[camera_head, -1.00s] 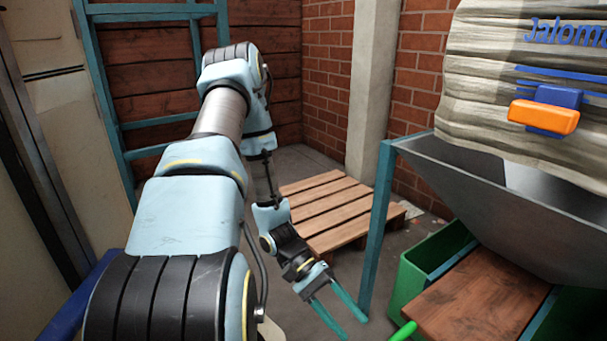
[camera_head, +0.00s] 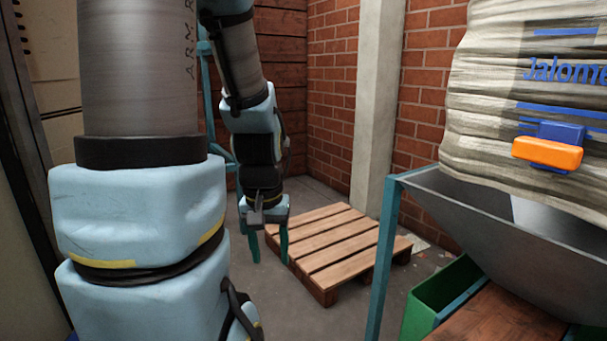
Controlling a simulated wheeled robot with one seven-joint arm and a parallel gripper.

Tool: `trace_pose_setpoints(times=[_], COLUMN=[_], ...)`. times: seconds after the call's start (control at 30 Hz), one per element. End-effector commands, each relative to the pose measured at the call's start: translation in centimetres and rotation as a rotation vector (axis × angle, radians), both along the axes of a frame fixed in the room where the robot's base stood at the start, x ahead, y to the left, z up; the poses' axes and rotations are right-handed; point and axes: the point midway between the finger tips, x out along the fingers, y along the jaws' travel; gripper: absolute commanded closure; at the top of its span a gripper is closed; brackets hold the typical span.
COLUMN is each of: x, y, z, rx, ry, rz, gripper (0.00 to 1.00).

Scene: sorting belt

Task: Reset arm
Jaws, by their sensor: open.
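My gripper (camera_head: 268,250) hangs at the end of my arm, left of the middle of the head view. Its two teal fingers point down and are apart, with nothing between them. It is above the floor, at the left edge of the wooden pallet (camera_head: 335,262) in the picture. My arm is raised and fills much of the left side, hiding part of the teal frame and the wall behind it.
A grey metal hopper (camera_head: 500,225) on a teal post (camera_head: 385,265) stands at the right, under a large printed sack (camera_head: 480,110) with an orange and blue piece (camera_head: 548,152). A green bin (camera_head: 425,295) and a brown board (camera_head: 495,322) are below. Bare floor (camera_head: 310,325) lies in front of the pallet.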

Motion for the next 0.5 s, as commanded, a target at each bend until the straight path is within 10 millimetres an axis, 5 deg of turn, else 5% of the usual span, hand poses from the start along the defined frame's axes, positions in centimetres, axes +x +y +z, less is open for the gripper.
trace_pose_setpoints(times=[0.5], x=[0.1], y=[0.2], z=[12.2], rx=[0.004], ry=[-0.022], rz=[0.006], gripper=[0.43])
